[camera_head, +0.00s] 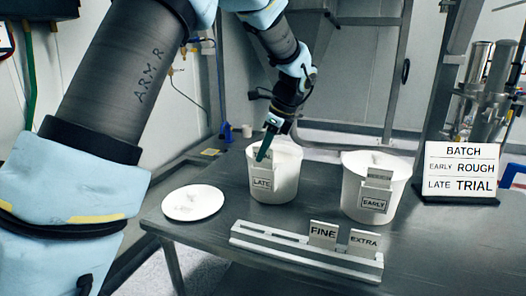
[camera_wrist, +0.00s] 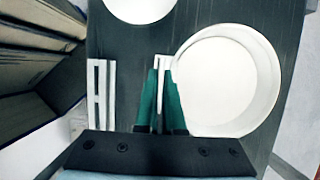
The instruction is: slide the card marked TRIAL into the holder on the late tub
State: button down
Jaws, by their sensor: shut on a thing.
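The late tub (camera_head: 286,178) is a white round tub with a LATE label (camera_head: 262,183) on its front, standing on the dark table. My gripper (camera_head: 264,156) is at the tub's front rim, above the label, pointing down. In the wrist view my gripper (camera_wrist: 160,98) has its green fingers shut on a thin white card (camera_wrist: 163,62), right beside the rim of a white tub (camera_wrist: 268,75). The card's marking is not readable here. The fingers partly hide the holder, so I cannot tell whether the card is in it.
A white rack (camera_head: 262,239) at the front holds cards marked FINE (camera_head: 323,234) and EXTRA (camera_head: 363,243). The early tub (camera_head: 397,196) stands right with a card above its label. A flat white disc (camera_head: 193,203) lies left. A batch sign (camera_head: 461,172) reads EARLY ROUGH, LATE TRIAL.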

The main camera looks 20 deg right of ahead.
jog(key=shift+f, duration=0.4)
jog(key=c, duration=1)
grip_release()
jog(key=shift+o, duration=0.2)
jog(key=shift+d+r, duration=0.1)
jog(key=shift+r, duration=0.05)
jog(key=b+v, duration=0.2)
jog(key=v, duration=0.9)
jog(key=w+a+f+n+g+h, duration=0.1)
jog(key=a+f+n, duration=0.45)
jog(key=a, duration=0.55)
jog(key=w+a+f+n+g+h, duration=0.1)
jog(key=a+f+n, duration=0.5)
jog(key=a, duration=0.5)
jog(key=s+a+f+n, duration=0.3)
jog(key=s+a+n, duration=0.1)
jog(key=a+n, duration=0.3)
jog(key=s+a+f+n+h, duration=0.1)
jog(key=s+a+f+n, duration=0.2)
jog(key=s+a+n, duration=0.2)
jog(key=shift+s+a+f+n+t, duration=0.25)
jog(key=shift+s+a+n+t, duration=0.1)
jog(key=shift+a+n, duration=0.75)
